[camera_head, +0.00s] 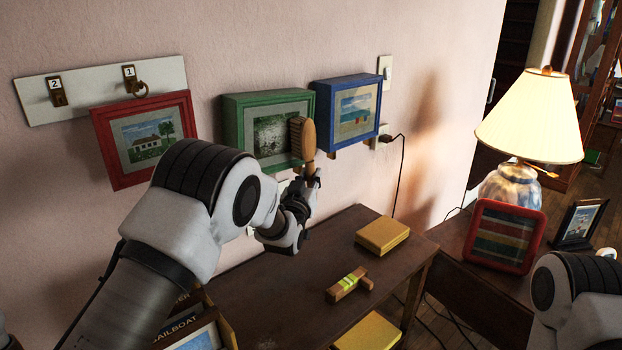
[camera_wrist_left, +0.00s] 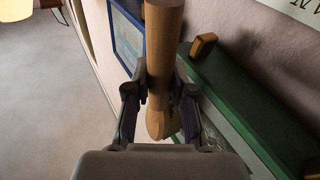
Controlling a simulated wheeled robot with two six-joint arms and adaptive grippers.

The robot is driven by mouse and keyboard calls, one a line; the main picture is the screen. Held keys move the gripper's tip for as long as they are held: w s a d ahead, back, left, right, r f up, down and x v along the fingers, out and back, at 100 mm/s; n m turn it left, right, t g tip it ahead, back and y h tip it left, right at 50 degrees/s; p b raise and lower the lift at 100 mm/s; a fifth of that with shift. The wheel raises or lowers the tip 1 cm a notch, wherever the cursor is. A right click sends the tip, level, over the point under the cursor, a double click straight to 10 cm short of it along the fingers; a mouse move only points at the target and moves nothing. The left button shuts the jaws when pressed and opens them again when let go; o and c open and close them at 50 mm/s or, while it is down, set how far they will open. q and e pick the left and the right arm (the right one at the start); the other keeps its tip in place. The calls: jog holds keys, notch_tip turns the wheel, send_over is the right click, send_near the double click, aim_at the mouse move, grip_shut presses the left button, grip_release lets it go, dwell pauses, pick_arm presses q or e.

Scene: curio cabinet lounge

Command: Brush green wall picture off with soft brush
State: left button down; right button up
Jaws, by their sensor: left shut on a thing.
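The green wall picture (camera_head: 236,125) hangs on the wall between a red and a blue framed picture. Its image looks speckled grey-green. The soft brush (camera_head: 303,138) has a wooden back and stands upright, bristles facing left toward the right part of the green picture; I cannot tell whether they touch it. My left gripper (camera_head: 308,180) is shut on the brush's handle. In the left wrist view the wooden handle (camera_wrist_left: 163,60) runs between the fingers (camera_wrist_left: 160,110), with the green frame (camera_wrist_left: 225,100) at right. My right arm shows at the lower right, but its gripper is out of view.
The red picture (camera_head: 183,101) and blue picture (camera_head: 321,110) hang close on either side. A lamp (camera_head: 532,115) and red-framed striped item (camera_head: 505,236) stand at right.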

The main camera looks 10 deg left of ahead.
pick_arm(q)
jog(key=shift+s+a+r+p, duration=0.5)
jog(key=shift+s+a+r, duration=1)
jog(key=shift+s+a, duration=2.35)
jog(key=shift+w+d+f+b, duration=0.2)
jog(key=shift+w+d+b, duration=0.2)
jog(key=shift+w+d, duration=1)
jog(key=shift+w+d+f+b, duration=0.15)
jog(key=shift+w+d+b, duration=0.3)
jog(key=shift+w+d, duration=0.95)
jog(key=shift+w+d+f+b, duration=0.2)
jog(key=shift+w+d+b, duration=0.2)
jog(key=shift+w+d, duration=1)
jog(key=shift+s+a, duration=0.3)
jog(key=shift+a, duration=0.1)
jog(key=s+a+r+b, duration=0.1)
jog(key=s+a, duration=0.5)
jog(key=s, duration=0.3)
jog(key=shift+a, duration=0.35)
